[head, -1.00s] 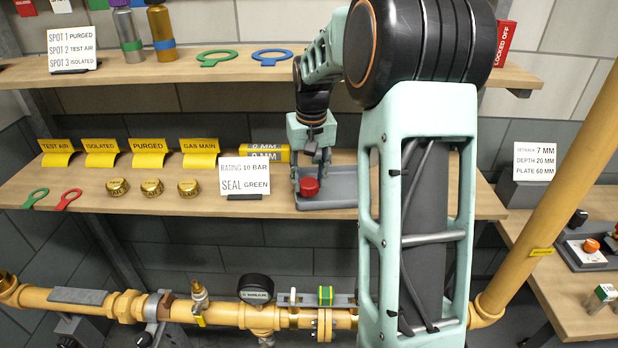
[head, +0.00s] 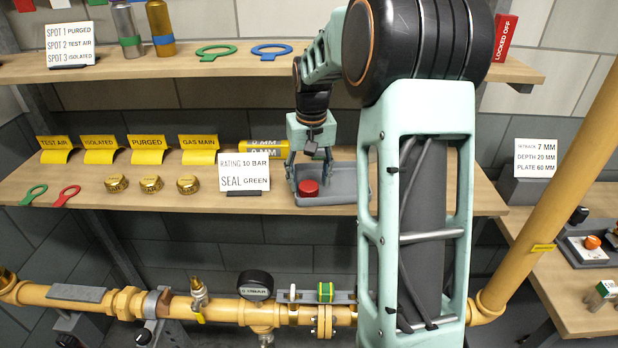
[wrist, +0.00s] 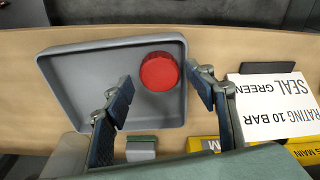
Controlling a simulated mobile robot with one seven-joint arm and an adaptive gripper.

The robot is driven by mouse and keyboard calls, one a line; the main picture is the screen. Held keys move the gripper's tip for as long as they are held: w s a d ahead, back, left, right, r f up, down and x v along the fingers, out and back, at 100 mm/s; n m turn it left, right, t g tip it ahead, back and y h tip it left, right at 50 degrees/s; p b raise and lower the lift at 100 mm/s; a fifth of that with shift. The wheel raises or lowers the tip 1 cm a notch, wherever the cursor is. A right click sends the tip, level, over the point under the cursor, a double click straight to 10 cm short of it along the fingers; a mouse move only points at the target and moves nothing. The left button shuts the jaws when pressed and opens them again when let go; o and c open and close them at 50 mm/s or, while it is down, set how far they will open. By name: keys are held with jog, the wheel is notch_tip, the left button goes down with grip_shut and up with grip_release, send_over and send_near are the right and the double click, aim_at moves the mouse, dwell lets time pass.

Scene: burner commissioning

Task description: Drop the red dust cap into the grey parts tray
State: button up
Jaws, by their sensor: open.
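The red dust cap (head: 308,188) lies in the grey parts tray (head: 340,198), at the tray's left end in the head view. In the wrist view the cap (wrist: 159,72) rests on the tray floor close to one side wall of the tray (wrist: 70,85). My gripper (head: 306,172) is just above the cap. In the wrist view my gripper (wrist: 160,88) has its two fingers spread apart, with a gap between each finger and the cap. Part of the tray is hidden behind my arm in the head view.
A white rating card (head: 244,172) stands just left of the tray. Brass caps (head: 151,184) and yellow tags (head: 148,150) are further left on the same shelf. The upper shelf (head: 330,66) runs above the tray. A yellow pipe (head: 220,312) runs below.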

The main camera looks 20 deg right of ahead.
aim_at(310, 189)
jog(key=shift+r+p, duration=0.4)
jog(key=shift+r, duration=0.2)
notch_tip(310, 189, up, 12)
jog(key=s, duration=0.1)
jog(key=shift+s+b, duration=0.2)
jog(key=shift+b, duration=0.1)
